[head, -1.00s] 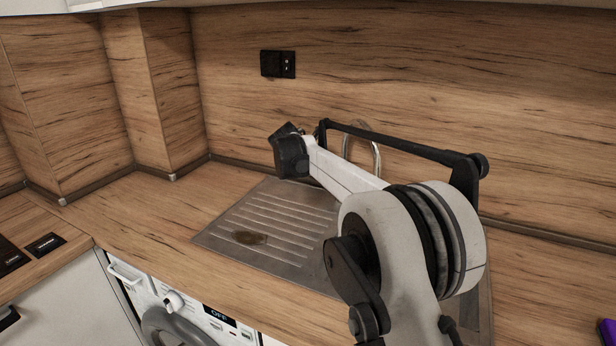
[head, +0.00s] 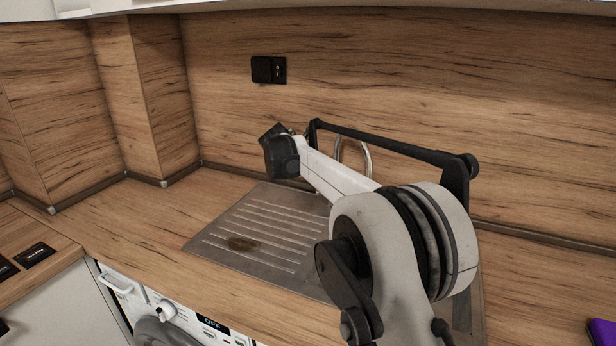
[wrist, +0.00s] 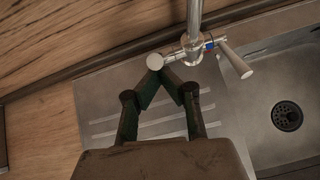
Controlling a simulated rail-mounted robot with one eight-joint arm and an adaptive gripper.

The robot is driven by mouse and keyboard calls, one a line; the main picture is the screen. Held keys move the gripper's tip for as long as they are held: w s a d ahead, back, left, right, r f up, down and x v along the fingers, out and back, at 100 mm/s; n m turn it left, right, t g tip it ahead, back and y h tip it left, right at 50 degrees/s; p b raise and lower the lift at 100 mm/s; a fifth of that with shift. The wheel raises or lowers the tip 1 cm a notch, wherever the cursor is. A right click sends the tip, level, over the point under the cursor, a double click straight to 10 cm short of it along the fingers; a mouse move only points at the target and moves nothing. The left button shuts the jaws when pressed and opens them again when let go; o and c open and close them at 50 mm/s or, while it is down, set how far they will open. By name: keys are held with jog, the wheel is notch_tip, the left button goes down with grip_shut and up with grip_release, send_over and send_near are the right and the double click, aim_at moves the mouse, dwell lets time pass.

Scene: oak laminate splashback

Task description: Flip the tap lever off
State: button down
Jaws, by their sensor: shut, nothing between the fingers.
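The chrome tap (wrist: 195,43) stands at the back of the sink in the wrist view. It has a round-capped knob (wrist: 155,61) on its left and a pale lever (wrist: 236,61) on its right, slanting down to the right. A blue mark shows beside the lever's base. My gripper (wrist: 161,74) is shut and empty, its fingertips at the left knob; I cannot tell whether they touch it. The lever is apart from the fingers, to their right. In the head view, only the tap's arched spout (head: 367,160) shows behind my arm, and the fingers are hidden.
The steel sink's ribbed drainboard (head: 275,222) lies left of my arm; its basin with a drain (wrist: 287,116) is on the right in the wrist view. The wood splashback (head: 400,70) rises close behind the tap. The worktop left of the drainboard is clear.

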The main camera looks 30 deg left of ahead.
jog(key=p+v, duration=0.1)
jog(key=v, duration=0.7)
jog(key=shift+w+r, duration=0.2)
jog(key=shift+r, duration=0.15)
jog(key=c, duration=2)
grip_release()
jog(key=shift+s+r+p, duration=0.15)
jog(key=shift+s+p, duration=0.05)
jog(key=shift+p, duration=0.1)
jog(key=o, duration=1.9)
jog(key=shift+a, duration=0.1)
